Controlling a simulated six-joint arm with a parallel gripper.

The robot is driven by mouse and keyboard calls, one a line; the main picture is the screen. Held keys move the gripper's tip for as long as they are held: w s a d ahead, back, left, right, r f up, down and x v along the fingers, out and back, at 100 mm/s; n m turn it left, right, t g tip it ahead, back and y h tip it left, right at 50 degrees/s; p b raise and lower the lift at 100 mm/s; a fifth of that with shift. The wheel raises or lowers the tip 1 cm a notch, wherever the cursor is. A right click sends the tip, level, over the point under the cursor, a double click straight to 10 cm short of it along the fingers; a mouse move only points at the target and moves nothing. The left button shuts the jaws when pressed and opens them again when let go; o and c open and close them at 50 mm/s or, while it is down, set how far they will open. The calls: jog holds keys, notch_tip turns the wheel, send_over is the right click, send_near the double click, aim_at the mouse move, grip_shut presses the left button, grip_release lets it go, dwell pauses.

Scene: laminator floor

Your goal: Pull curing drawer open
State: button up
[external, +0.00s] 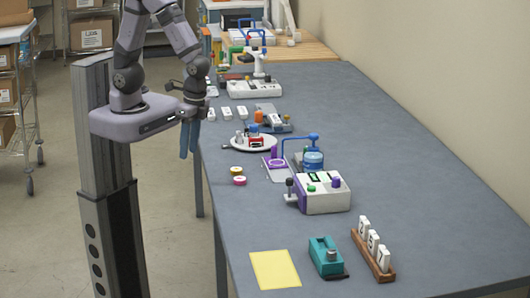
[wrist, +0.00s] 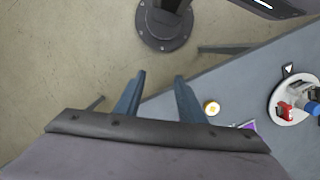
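No part is clearly recognisable as a curing drawer. A white and purple machine (external: 326,200) with a green button and a dark knob (external: 289,184) on its left side stands mid-table; no open drawer shows on it. A white machine (external: 254,89) stands farther back. My gripper (external: 188,155) hangs with blue fingers pointing down by the table's left edge, well left of the white and purple machine. In the wrist view my gripper (wrist: 156,78) has its two fingers spread apart with nothing between them.
A round white plate (external: 253,143) with small red and blue parts lies on the grey table (external: 410,150). A yellow sheet (external: 275,270), a teal block (external: 325,257) and a wooden rack (external: 373,258) stand in front. The table's right side is clear.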

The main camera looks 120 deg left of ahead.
jog(key=shift+n+t, duration=0.6)
jog(key=shift+n, duration=0.1)
jog(key=w+a+f, duration=0.1)
jog(key=w, duration=0.2)
jog(key=w+a+f+b, duration=0.1)
jog(key=w, duration=0.2)
jog(key=w+a+f, duration=0.1)
jog(key=w+f, duration=0.1)
jog(key=w, duration=0.1)
jog(key=shift+w+a, duration=0.15)
jog(key=shift+a, duration=0.2)
jog(key=w+a+t, duration=0.1)
jog(key=w+a, duration=0.1)
jog(key=w, duration=0.4)
jog(key=m+t, duration=0.3)
jog(key=t, duration=0.1)
send_near(289, 179)
jog(key=shift+f+m, duration=0.3)
jog(key=shift+f, duration=0.1)
jog(key=shift+p+x, duration=1)
jog(key=shift+x, duration=2.65)
jog(key=shift+a, duration=0.1)
jog(key=shift+c, duration=0.6)
grip_shut()
